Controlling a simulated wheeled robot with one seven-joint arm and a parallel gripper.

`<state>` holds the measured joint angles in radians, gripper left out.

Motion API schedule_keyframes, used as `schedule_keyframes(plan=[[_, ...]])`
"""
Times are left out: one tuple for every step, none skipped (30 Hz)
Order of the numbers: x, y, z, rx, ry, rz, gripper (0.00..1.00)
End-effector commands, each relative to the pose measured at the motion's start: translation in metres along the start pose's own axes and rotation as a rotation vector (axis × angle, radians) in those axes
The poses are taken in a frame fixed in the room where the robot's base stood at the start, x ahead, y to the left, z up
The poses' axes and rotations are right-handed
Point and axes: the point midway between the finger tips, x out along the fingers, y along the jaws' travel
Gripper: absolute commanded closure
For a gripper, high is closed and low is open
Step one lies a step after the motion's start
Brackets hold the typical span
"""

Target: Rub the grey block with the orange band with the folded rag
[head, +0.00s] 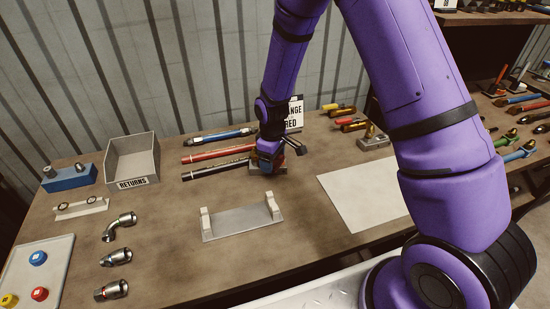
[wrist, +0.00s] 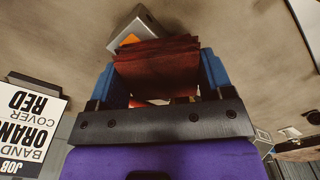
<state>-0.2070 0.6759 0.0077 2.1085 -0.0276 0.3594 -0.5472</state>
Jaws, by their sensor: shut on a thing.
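My gripper (wrist: 158,82) has blue fingers shut on the folded rag (wrist: 158,64), a dark red layered cloth. The grey block (wrist: 143,22) shows just beyond the rag, with a bit of its orange band (wrist: 130,39) visible at the rag's edge. The rag overlaps the block in the wrist view and hides part of it; I cannot tell for sure whether they touch. In the head view my gripper (head: 266,153) is low over the table, with the grey block (head: 268,169) under it, mostly hidden.
A sign (head: 295,112) stands behind my gripper. Blue, red and black hoses (head: 217,157) lie to the left. A grey cradle (head: 241,221) lies in front, a pale mat (head: 362,195) to the right. A returns bin (head: 133,160) and metal fittings (head: 119,226) are farther left.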

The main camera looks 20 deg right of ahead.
Motion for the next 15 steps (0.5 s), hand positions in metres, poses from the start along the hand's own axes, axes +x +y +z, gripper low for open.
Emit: schedule_keyframes(plan=[[0.001, 0.001, 0.002, 0.001, -0.001, 0.0, 0.48], [0.001, 0.002, 0.003, 0.001, -0.001, 0.0, 0.48], [0.001, 0.003, 0.004, 0.002, -0.002, -0.001, 0.48], [0.001, 0.004, 0.006, 0.002, -0.002, -0.001, 0.48], [0.001, 0.005, 0.008, 0.003, -0.002, -0.001, 0.48], [0.002, 0.007, 0.01, 0.004, -0.002, -0.001, 0.48], [0.002, 0.008, 0.012, 0.004, -0.003, -0.001, 0.48], [0.002, 0.01, 0.014, 0.004, -0.003, -0.001, 0.48], [0.003, 0.011, 0.017, 0.004, -0.003, -0.002, 0.48], [0.003, 0.012, 0.019, 0.004, -0.003, -0.002, 0.48], [0.003, 0.014, 0.021, 0.004, -0.003, -0.002, 0.48], [0.004, 0.016, 0.024, 0.004, -0.004, -0.002, 0.48], [0.004, 0.017, 0.026, 0.004, -0.004, -0.002, 0.48], [0.004, 0.018, 0.028, 0.004, -0.005, -0.002, 0.48], [0.004, 0.02, 0.03, 0.004, -0.005, -0.003, 0.52]])
